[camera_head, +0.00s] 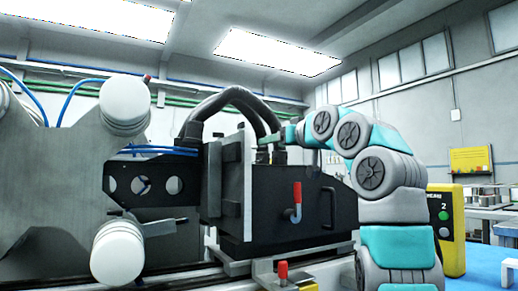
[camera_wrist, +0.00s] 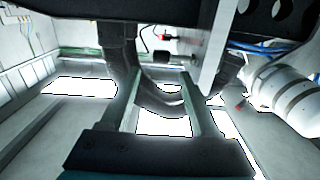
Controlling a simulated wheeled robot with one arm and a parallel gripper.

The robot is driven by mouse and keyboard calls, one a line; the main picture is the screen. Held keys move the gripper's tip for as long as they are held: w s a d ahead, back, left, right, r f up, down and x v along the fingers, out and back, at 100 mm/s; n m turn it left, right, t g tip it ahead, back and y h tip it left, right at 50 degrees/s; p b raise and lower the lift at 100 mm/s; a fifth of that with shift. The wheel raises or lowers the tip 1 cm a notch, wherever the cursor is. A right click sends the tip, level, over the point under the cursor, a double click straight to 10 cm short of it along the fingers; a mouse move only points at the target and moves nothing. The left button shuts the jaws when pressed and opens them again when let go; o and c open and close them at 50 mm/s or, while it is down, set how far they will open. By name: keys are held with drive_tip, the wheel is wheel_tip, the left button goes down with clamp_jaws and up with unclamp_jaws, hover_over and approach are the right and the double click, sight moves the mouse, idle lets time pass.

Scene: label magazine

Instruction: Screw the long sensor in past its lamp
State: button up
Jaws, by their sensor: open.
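My gripper (camera_head: 268,139) is raised by the upper edge of the black housing (camera_head: 295,205), close to the thick black hoses. In the wrist view my gripper (camera_wrist: 161,76) has its two fingers apart with nothing between them. Beyond the fingertips in that view are a small black cylinder (camera_wrist: 161,55) and a red-tipped part (camera_wrist: 163,37) with a thin cable. I cannot tell whether either is the long sensor. A grey rod (camera_head: 165,226) with a dark tip juts out at left of the housing. I cannot make out the sensor's lamp.
Thick black hoses (camera_head: 238,96) arch over the housing. A red-handled lever (camera_head: 297,198) sits on its front, and another red handle (camera_head: 283,271) stands below. White rollers (camera_head: 118,252) are on the left plate. A yellow and black button box (camera_head: 446,228) stands at right.

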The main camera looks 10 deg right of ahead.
sight(261, 148)
drive_tip(key=p+x, duration=0.3)
drive_tip(key=x, duration=0.4)
drive_tip(key=shift+w+a+r, duration=0.1)
drive_tip(key=shift+w+r, duration=0.05)
drive_tip(key=shift+w, duration=0.2)
clamp_jaws()
idle(0.4)
